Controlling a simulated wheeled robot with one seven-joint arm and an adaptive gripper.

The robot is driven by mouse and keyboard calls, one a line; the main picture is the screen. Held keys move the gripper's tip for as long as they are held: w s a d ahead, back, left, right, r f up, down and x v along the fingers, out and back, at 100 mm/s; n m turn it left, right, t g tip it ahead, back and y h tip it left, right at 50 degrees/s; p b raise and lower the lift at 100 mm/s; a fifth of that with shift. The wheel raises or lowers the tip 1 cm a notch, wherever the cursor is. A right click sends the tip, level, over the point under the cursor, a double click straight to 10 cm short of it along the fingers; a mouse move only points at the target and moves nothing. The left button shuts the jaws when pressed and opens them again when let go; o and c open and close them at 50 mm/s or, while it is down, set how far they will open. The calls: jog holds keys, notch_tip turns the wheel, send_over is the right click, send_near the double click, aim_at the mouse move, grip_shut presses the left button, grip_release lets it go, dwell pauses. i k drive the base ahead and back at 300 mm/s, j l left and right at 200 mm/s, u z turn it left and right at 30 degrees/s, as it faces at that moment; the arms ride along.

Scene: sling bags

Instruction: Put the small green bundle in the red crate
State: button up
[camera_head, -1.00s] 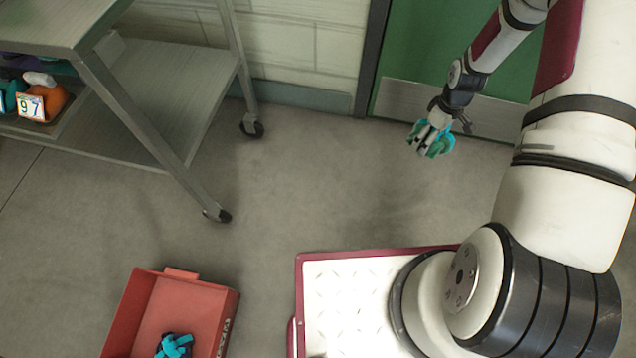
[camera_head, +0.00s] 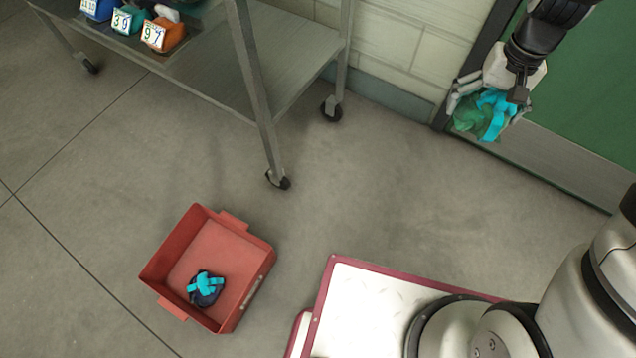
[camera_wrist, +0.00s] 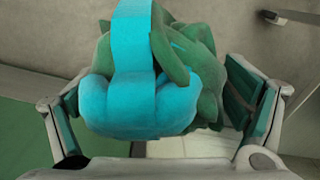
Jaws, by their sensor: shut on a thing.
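The small green bundle (camera_head: 474,118) has a bright cyan strap around it. My gripper (camera_head: 491,106) is shut on it and holds it up in the air at the upper right of the head view, in front of the green door. In the wrist view the bundle (camera_wrist: 205,85) fills the space between the two finger pads of my gripper (camera_wrist: 160,100). The red crate (camera_head: 181,236) stands on the floor at the lower left of the head view, well apart from my gripper. A dark blue bundle with a cyan strap (camera_head: 205,287) lies inside the crate, towards its near side.
A grey metal cart (camera_head: 262,110) on castors stands behind the crate. Its shelf carries numbered bins, among them an orange one (camera_head: 163,36). The floor (camera_head: 370,190) between cart, crate and door is clear. My white base shows at the bottom right.

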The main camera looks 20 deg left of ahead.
aim_at(229, 254)
jog(key=k+j+u, duration=0.2)
jog(key=u, duration=0.15)
jog(key=k+j+u, duration=0.2)
jog(key=j+u, duration=0.15)
jog(key=u, duration=1.1)
